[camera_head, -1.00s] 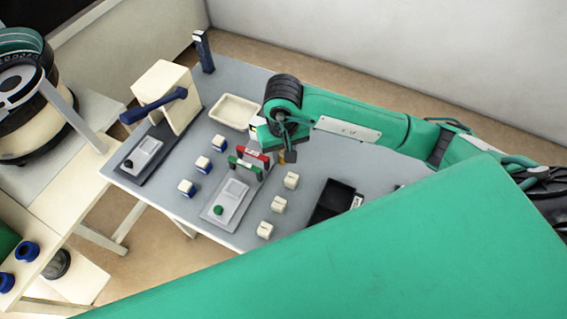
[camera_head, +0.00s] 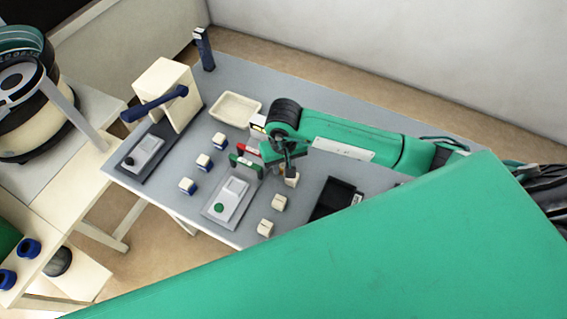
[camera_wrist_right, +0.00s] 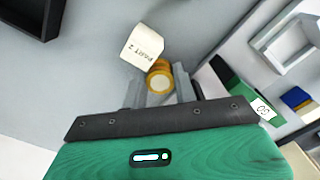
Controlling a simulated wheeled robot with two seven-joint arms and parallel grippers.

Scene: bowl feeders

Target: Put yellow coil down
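The yellow coil (camera_wrist_right: 160,80) is between the fingertips of my right gripper (camera_wrist_right: 160,84) in the wrist view, and the fingers close on its sides. A white block marked PART 2 (camera_wrist_right: 142,46) is right beside the coil; I cannot tell if they touch. The coil is mostly hidden there by the gripper. My left gripper is out of view.
More white blocks (camera_head: 279,202) and a device with a green button (camera_head: 226,201) are close by. A red and green piece (camera_head: 245,155) stands left of the gripper. A black tray (camera_head: 335,199) lies to the right, a cream tray (camera_head: 235,108) behind.

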